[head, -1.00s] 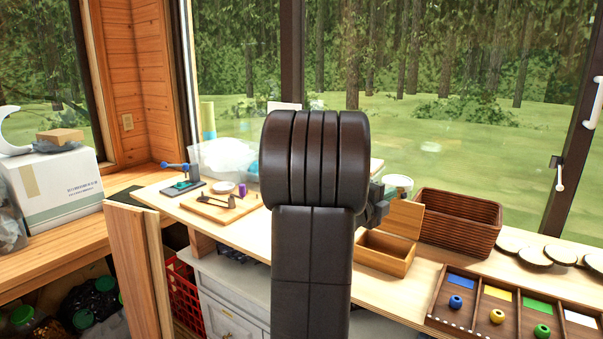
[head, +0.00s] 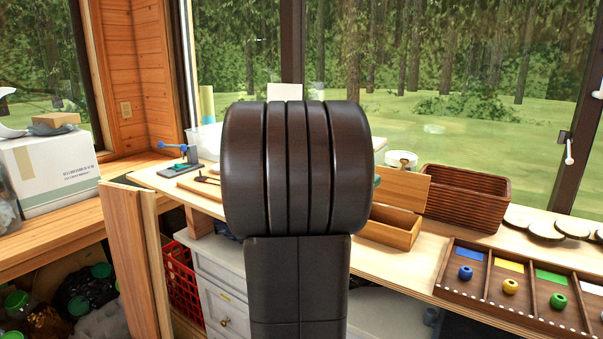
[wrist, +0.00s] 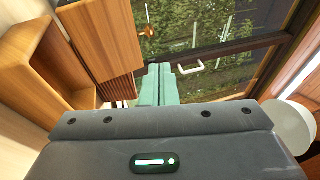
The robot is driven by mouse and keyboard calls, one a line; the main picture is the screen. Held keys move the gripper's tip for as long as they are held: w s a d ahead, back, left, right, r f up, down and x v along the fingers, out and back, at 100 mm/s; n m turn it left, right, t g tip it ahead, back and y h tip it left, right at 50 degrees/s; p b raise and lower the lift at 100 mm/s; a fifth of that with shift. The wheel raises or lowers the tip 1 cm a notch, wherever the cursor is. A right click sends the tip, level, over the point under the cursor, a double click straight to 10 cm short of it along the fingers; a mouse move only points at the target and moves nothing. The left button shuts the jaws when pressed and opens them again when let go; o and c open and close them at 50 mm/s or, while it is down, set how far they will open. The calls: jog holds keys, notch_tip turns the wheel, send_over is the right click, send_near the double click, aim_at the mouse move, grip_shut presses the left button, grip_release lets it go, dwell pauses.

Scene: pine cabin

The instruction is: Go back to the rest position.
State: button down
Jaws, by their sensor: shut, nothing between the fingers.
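My gripper (wrist: 159,70) shows in the wrist view, its two pale green fingers together with nothing between them. The fingers point toward a window and touch nothing that I can see. In the head view my dark arm stands upright in the middle, in front of the workbench (head: 440,278). It hides the gripper almost wholly and covers the middle of the bench.
Right of my arm are an open wooden box (head: 390,226), a brown ribbed basket (head: 465,200) and a sorting tray (head: 492,317) with coloured beads. A white carton (head: 50,172) stands left. A red crate (head: 182,280) sits below the bench. Windows lie behind.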

jog(key=b+v, duration=0.1)
jog(key=v, duration=0.6)
dwell(0.3)
